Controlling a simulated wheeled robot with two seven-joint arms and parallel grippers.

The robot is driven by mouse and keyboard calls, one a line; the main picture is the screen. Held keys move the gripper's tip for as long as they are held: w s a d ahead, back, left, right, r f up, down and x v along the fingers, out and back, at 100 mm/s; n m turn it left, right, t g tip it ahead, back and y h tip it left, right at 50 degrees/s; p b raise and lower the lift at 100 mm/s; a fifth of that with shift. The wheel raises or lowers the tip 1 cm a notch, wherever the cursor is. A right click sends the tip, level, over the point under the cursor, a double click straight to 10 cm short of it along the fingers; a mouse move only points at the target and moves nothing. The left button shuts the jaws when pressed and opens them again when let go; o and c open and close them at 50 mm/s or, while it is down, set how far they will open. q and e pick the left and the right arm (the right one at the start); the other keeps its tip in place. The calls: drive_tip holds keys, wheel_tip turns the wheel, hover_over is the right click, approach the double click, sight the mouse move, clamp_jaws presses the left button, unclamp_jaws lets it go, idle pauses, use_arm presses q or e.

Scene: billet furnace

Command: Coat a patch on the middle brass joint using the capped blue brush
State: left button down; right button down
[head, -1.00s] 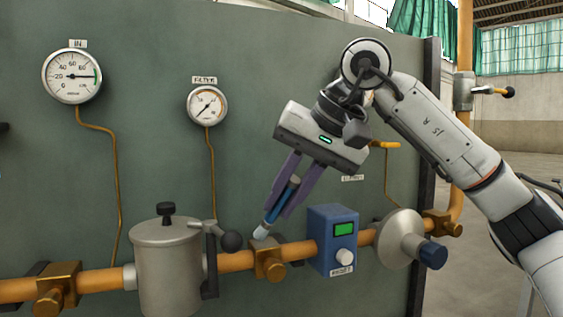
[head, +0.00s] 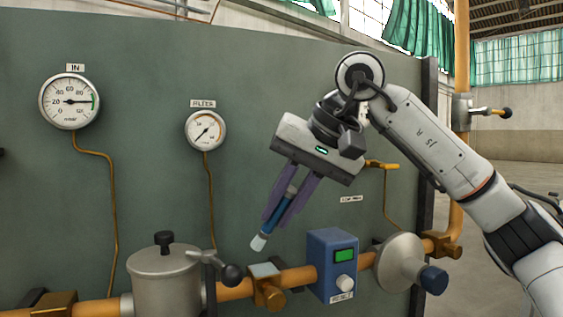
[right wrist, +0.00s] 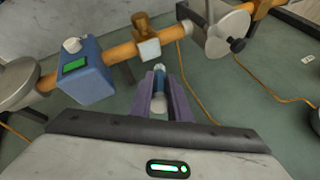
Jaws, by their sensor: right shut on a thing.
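The blue brush (head: 276,218) is held slanted between the purple fingers of my right gripper (head: 285,205). Its white tip points down and left, and its brownish upper end shows between the fingers. The middle brass joint (head: 268,294) sits on the orange pipe below, with a pale grey-white patch (head: 264,269) on its top. The brush tip is a little above the patch, apart from it. In the right wrist view the brush (right wrist: 159,80) is between the fingers, and the joint (right wrist: 147,32) with its pale face lies beyond. My left gripper is not in view.
Right of the joint is a blue box with a green screen (head: 331,262). Left is a metal filter pot (head: 165,285) with a black-knobbed lever (head: 232,275) close to the joint. A round metal housing (head: 400,262) is further right. The green panel behind carries two gauges.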

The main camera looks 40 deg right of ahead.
drive_tip(key=shift+s+r+p, duration=0.15)
drive_tip(key=shift+r+p, duration=0.2)
drive_tip(key=shift+r, duration=0.4)
drive_tip(key=shift+r+p, duration=0.3)
drive_tip(key=shift+p, duration=0.05)
drive_tip(key=shift+r+p, duration=0.65)
drive_tip(key=shift+p, duration=0.1)
drive_tip(key=shift+r+p, duration=0.8)
drive_tip(key=shift+r, duration=0.25)
